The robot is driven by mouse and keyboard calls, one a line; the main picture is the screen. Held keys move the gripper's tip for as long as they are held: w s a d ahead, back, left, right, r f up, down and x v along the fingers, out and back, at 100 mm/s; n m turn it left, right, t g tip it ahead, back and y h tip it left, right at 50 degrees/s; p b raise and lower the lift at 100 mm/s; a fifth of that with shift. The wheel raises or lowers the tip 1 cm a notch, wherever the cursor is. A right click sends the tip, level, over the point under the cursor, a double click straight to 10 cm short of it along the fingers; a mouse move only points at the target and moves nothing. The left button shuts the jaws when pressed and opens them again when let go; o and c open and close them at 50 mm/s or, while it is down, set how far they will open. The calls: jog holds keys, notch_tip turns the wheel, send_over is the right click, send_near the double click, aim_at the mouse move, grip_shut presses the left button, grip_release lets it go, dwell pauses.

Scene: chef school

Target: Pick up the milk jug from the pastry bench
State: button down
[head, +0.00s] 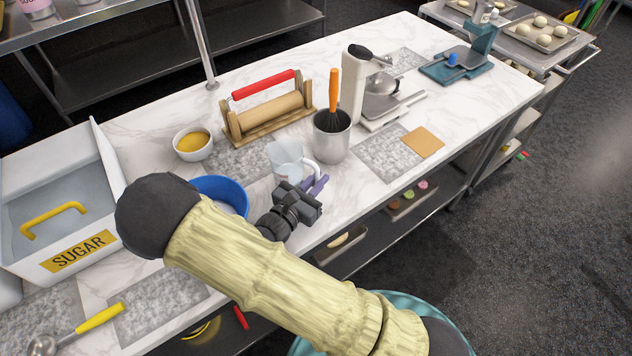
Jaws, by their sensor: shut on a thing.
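The milk jug (286,158) is a pale, see-through jug with a white handle on its right side. It looks upright at the pastry bench (452,50), a white marble top; I cannot tell whether its base touches the bench. My gripper (314,182), with purple fingers, is at the jug's handle on the near right side and is shut on it. The gripper body hides the lower part of the jug, and the exact grip on the handle is hard to see.
A steel pot (332,143) with an orange-handled whisk (333,88) stands close to the jug's right. A blue bowl (222,187) is at its left. A rolling pin rack (268,118), a yellow-filled bowl (193,145) and a stand mixer (352,87) are behind. A sugar bin (78,245) stands left.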

aim_at(317, 164)
jog(key=shift+r, duration=4.45)
jog(key=shift+w, duration=0.1)
